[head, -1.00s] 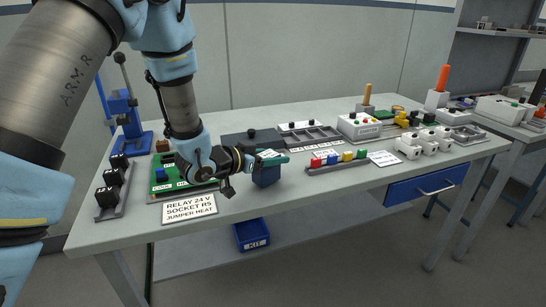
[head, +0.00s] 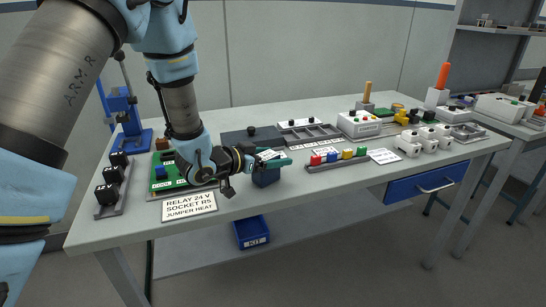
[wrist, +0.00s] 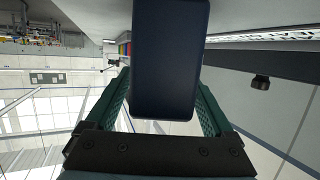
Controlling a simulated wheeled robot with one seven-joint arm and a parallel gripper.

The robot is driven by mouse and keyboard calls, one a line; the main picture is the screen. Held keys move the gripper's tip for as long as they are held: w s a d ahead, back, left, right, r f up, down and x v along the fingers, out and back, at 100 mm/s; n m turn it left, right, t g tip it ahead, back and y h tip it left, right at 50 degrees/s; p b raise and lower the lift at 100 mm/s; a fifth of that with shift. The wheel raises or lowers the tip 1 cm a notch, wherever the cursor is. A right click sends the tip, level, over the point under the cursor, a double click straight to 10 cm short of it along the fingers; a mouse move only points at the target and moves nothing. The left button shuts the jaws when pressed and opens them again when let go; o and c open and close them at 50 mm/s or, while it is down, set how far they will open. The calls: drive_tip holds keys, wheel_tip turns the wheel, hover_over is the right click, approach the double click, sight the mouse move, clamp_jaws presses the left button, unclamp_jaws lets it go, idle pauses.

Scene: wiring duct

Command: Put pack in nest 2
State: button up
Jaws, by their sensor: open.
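In the wrist view the block (wrist: 168,60) fills the space between the two spread fingers, with a visible gap at least on the right. A grey tray with compartments (head: 318,133) lies behind the block, to its right. I cannot read any nest number, so I cannot tell which place is nest 2.
A rail with coloured blocks (head: 338,163) lies right of the block. A green board (head: 160,181) and a rack of black relays (head: 107,196) are on the left. A label card (head: 189,207) lies at the front edge. A white button box (head: 359,125) stands behind.

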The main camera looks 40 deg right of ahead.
drive_tip(key=shift+r, duration=0.25)
drive_tip(key=shift+o, duration=0.2)
drive_tip(key=b+v, duration=0.2)
drive_tip(key=v, duration=0.9)
drive_tip(key=shift+a, duration=0.25)
drive_tip(key=shift+o, duration=0.2)
drive_tip(key=shift+s+f+b, duration=0.1)
drive_tip(key=shift+b, duration=0.35)
drive_tip(key=d+b, duration=0.1)
drive_tip(key=b, duration=0.2)
drive_tip(key=shift+f+y, duration=0.3)
drive_tip(key=shift+d+r+b, duration=0.1)
drive_tip(key=shift+d+b, duration=0.2)
drive_tip(key=shift+b, duration=0.35)
drive_tip(key=shift+y, duration=0.3)
drive_tip(key=p+x, duration=0.2)
drive_tip(key=x, duration=0.8)
drive_tip(key=shift+d+r, duration=0.15)
drive_tip(key=shift+d, duration=0.1)
drive_tip(key=shift+c, duration=0.2)
clamp_jaws()
